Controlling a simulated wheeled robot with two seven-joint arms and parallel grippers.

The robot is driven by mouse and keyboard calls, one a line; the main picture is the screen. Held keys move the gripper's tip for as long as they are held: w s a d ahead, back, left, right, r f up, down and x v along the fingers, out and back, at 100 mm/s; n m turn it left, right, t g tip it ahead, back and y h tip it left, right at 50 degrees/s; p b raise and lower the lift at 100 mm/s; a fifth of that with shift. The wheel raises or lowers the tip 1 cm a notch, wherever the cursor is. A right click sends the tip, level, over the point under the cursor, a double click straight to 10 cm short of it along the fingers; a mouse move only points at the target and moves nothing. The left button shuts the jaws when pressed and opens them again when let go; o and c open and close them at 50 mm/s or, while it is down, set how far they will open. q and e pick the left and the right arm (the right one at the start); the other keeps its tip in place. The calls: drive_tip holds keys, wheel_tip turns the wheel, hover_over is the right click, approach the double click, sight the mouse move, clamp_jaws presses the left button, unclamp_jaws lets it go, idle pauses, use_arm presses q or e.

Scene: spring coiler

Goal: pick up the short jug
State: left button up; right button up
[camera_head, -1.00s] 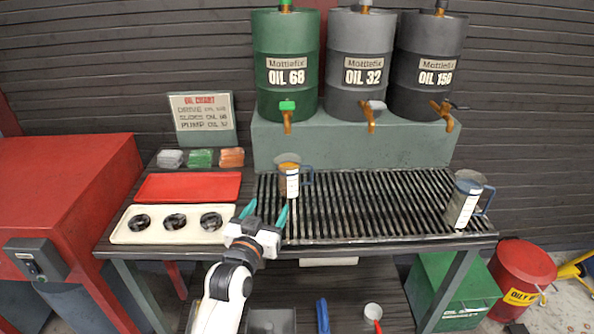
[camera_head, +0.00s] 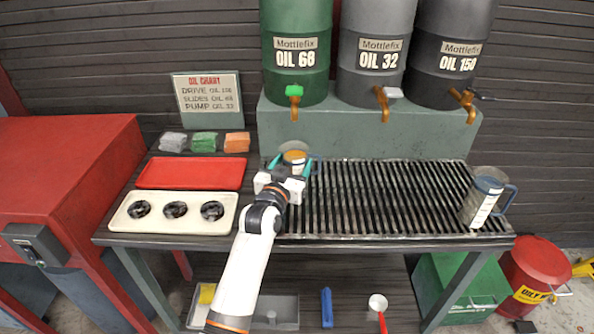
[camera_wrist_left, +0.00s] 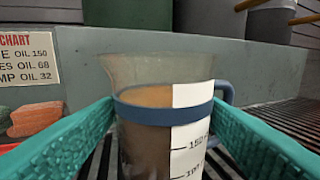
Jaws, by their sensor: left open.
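A clear jug with a blue band, a white measuring label and brown liquid inside (camera_head: 294,157) stands upright on the slatted rack near its left end. It looks the smaller of two jugs. In the left wrist view the jug (camera_wrist_left: 150,115) fills the middle, with its blue handle at the right. My left gripper (camera_head: 290,167) is open, with its teal fingers on either side of this jug. In the head view the gripper hides its lower part. A second jug (camera_head: 484,198) with a blue band stands at the rack's right end. My right gripper is not in view.
The slatted rack (camera_head: 390,195) is clear between the jugs. Behind it a grey-green ledge (camera_head: 340,130) carries green, grey and dark oil drums with taps. Left lie a red tray (camera_head: 190,173) and a cream holder (camera_head: 160,225) with three dark round holes.

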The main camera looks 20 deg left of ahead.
sight(299, 154)
use_arm(q)
drive_tip(key=w, duration=0.4)
drive_tip(key=shift+d+f, duration=0.1)
drive_tip(key=shift+d, duration=0.1)
drive_tip(key=shift+s, duration=0.1)
drive_tip(key=c, duration=0.9)
drive_tip(key=shift+c, duration=0.2)
